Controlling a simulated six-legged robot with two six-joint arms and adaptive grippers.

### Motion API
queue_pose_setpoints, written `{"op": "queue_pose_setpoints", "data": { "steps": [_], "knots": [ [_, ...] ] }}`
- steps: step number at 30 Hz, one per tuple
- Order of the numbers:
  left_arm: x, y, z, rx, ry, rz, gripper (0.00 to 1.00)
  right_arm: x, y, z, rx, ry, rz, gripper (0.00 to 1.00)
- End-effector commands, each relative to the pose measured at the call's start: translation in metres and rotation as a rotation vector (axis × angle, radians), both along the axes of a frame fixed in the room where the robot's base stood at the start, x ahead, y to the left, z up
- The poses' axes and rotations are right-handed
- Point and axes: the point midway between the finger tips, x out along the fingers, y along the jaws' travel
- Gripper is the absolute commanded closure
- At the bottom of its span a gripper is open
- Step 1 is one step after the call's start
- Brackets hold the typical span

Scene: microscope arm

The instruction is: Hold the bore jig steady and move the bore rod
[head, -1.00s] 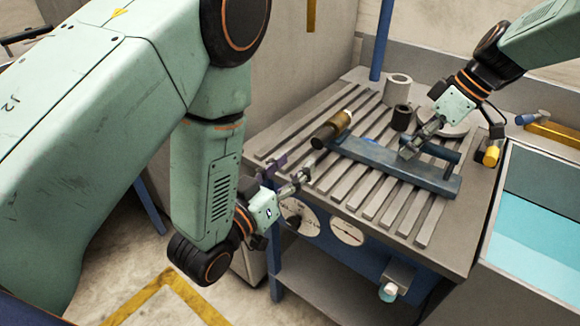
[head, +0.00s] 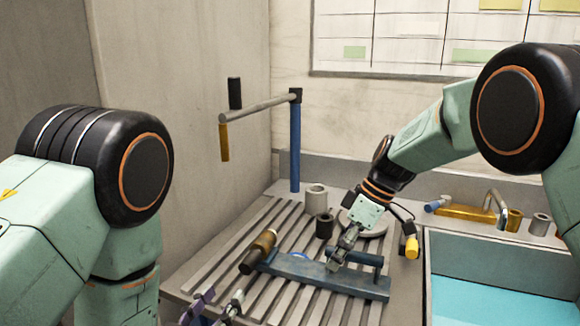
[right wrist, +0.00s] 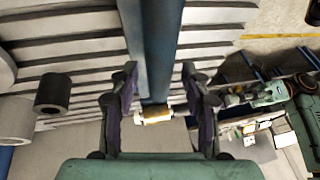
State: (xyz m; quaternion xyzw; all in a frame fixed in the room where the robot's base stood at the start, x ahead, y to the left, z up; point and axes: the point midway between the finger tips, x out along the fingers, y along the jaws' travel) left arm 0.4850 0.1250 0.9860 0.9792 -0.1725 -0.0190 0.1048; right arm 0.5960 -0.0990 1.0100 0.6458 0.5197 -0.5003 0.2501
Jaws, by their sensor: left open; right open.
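The bore jig (head: 300,275) is a long blue bar lying on the slatted table, with raised parts along it. It also shows as a dark blue bar in the right wrist view (right wrist: 155,45). The dark cylinder with a brass band (head: 260,250), which looks like the bore rod, lies at the jig's left end. My right gripper (head: 335,262) is open over the middle of the jig; in its wrist view the fingers are either side of the blue bar. Contact cannot be told. My left gripper (head: 222,305) is open and empty at the bottom edge, apart from the jig, partly cut off.
A grey hollow cylinder (head: 316,199), a black hollow cylinder (head: 324,228) and a round grey plate (head: 372,226) stand behind the jig. A blue post (head: 295,145) with a crossbar rises at the back. A teal-filled basin (head: 500,292) is at the right.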

Motion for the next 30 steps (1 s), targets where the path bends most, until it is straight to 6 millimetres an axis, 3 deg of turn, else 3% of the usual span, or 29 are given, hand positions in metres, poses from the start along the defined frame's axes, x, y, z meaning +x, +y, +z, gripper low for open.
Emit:
{"op": "queue_pose_setpoints", "data": {
  "steps": [15, 21, 30],
  "knots": [
    [0.0, 0.0, 0.0, 0.0, 0.0, 0.0, 0.5, 0.005, -0.04, 0.086, 0.002, -0.006, -0.003, 0.53],
    [0.0, 0.0, 0.0, 0.0, 0.0, 0.0, 0.5, 0.005, -0.048, 0.103, 0.001, -0.002, -0.001, 0.53],
    [-0.002, 0.001, 0.0, 0.0, 0.0, 0.0, 0.5, 0.003, -0.049, 0.106, 0.0, -0.002, -0.001, 0.53]
  ]
}}
